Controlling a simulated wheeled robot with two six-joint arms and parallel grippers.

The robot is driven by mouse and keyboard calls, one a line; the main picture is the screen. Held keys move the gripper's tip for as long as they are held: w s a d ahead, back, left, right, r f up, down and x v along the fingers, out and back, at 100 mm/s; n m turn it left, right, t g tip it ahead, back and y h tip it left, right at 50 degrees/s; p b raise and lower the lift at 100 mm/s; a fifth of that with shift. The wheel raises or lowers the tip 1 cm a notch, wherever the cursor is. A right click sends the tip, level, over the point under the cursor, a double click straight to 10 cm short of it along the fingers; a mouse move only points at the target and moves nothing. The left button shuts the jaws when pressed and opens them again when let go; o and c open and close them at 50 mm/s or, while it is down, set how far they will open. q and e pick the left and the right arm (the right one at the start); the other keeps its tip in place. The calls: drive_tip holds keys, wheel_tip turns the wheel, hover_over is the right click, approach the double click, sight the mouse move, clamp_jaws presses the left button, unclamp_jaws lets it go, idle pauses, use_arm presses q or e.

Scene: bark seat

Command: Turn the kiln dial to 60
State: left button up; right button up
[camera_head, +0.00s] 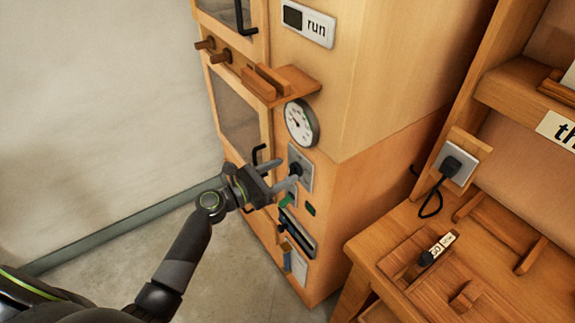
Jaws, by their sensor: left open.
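The wooden kiln cabinet (372,95) stands in the middle of the view. On its front is a grey plate (306,178) with a dark dial knob (295,168), which I take for the kiln dial. My left gripper (287,173) is open in front of this plate. Its fingertips are at the knob, one above and one below it in the picture. I cannot tell whether they touch it. The fingers partly cover the plate, and any numbers on the dial are unreadable. A round white gauge (300,121) sits just above the plate. My right gripper is not in view.
A small wooden shelf (291,80) juts out above the gauge. A "run" sign (306,24) is higher up. A dark slot panel (297,234) lies below the plate. At right, a wooden bench (385,250) holds a labelled strip (442,243). A plugged socket (456,164) is behind it.

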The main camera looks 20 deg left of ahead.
sight(294, 171)
use_arm(q)
drive_tip(key=shift+x, duration=1.2)
drive_tip(key=c, duration=0.9)
drive_tip(key=shift+c, duration=0.2)
